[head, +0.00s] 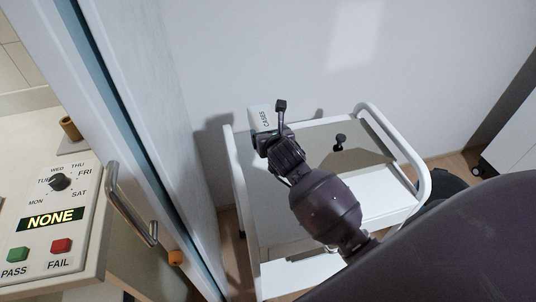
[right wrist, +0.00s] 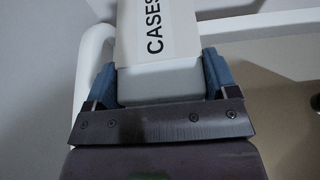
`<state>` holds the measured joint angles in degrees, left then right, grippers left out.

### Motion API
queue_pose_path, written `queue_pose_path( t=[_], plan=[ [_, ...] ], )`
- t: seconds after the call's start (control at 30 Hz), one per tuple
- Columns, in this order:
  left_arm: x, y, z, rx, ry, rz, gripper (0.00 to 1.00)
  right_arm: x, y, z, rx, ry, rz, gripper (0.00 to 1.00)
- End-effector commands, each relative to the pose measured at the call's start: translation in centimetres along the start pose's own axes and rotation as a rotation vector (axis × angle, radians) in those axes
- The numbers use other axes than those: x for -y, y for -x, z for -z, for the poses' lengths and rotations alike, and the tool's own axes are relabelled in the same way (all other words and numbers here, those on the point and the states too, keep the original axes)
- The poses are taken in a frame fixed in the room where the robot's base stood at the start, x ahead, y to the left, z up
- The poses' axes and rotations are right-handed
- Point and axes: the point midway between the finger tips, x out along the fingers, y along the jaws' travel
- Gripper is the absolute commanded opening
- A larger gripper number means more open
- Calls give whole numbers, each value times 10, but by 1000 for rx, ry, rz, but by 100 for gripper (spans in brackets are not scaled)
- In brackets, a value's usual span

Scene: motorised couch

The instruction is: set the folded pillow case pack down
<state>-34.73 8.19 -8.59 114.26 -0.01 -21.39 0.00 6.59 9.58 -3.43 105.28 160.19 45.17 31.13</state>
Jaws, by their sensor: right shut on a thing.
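The folded pillow case pack is a pale, boxy pack (head: 259,117) with black lettering that ends in "CASES". My right gripper (head: 271,136) is shut on it and holds it over the far left corner of a white trolley (head: 237,172). In the right wrist view the pack (right wrist: 158,84) sits between the two blue fingers of the gripper (right wrist: 160,80), its lettered part pointing away from me. Whether its underside touches the trolley top is hidden. My left gripper is in neither view.
A grey-beige panel (head: 365,150) with a black knob (head: 340,142) lies on the trolley's right part. The trolley's raised white handle rail (head: 421,190) is at right. A wall stands behind. At left are a door edge and a control panel (head: 50,220) reading "NONE".

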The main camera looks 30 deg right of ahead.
Motion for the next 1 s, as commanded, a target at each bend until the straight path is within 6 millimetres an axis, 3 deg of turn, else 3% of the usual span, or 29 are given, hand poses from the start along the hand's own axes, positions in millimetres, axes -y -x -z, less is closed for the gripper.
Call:
queue_pose_path(
  t=[0.1, 0.3, 0.63, 1.0],
  plan=[
    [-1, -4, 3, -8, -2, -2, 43, 0, -8, 21, -2, 1, -1, 51],
    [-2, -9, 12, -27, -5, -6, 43, 0, -13, 31, 2, 0, -1, 51],
    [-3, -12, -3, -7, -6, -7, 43, 0, -28, 68, -3, 1, 1, 51],
    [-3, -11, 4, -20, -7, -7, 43, 0, -30, 70, 3, 0, -1, 51]
  ],
)
